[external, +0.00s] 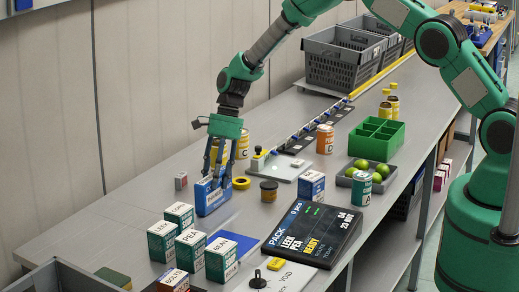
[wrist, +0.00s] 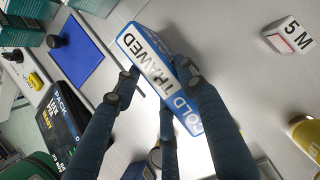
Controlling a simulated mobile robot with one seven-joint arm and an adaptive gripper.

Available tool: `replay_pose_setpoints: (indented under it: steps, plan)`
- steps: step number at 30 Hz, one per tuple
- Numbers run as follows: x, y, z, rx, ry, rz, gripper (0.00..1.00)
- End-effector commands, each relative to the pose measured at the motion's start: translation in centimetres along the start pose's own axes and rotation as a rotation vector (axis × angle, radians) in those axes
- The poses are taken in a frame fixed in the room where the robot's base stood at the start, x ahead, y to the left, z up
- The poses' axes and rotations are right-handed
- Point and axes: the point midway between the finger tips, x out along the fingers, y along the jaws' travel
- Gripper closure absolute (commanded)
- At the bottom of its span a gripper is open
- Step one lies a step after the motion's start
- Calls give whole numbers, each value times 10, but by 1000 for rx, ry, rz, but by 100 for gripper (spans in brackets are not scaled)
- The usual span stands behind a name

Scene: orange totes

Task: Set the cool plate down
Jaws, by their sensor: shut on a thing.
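The cool plate (external: 211,199) appears to be the blue block with a white label in my gripper. In the wrist view its edge (wrist: 150,62) reads "THAWED" and "COLD". My gripper (external: 220,172) points down and is shut on it; in the wrist view the fingers (wrist: 155,85) press on both sides of it. The plate stands on edge, at or just above the grey bench; I cannot tell if it touches. A flat blue pad (external: 234,245) lies to its lower right, and in the wrist view to its left (wrist: 78,58).
Several labelled boxes (external: 191,248) stand in front of the plate. A yellow tape ring (external: 241,183) lies close to its right. A brown jar (external: 268,191), a dark PACK display (external: 312,235) and a green divided tray (external: 376,138) are further right. Bench left of the gripper is mostly bare.

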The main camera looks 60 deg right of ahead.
Motion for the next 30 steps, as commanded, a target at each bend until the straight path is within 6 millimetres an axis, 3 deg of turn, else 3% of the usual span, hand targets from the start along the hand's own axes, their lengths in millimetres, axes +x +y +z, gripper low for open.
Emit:
replay_pose_setpoints:
  steps: [10, 11, 13, 24, 30]
  plan:
    - [1, -1, 0, -1, 0, -2, 100]
    - [2, 0, -1, 0, 0, -1, 56]
    - [1, 0, 0, 0, 0, -1, 42]
    - [0, 0, 0, 0, 0, -1, 41]
    - [-11, -1, 1, 0, -1, -2, 41]
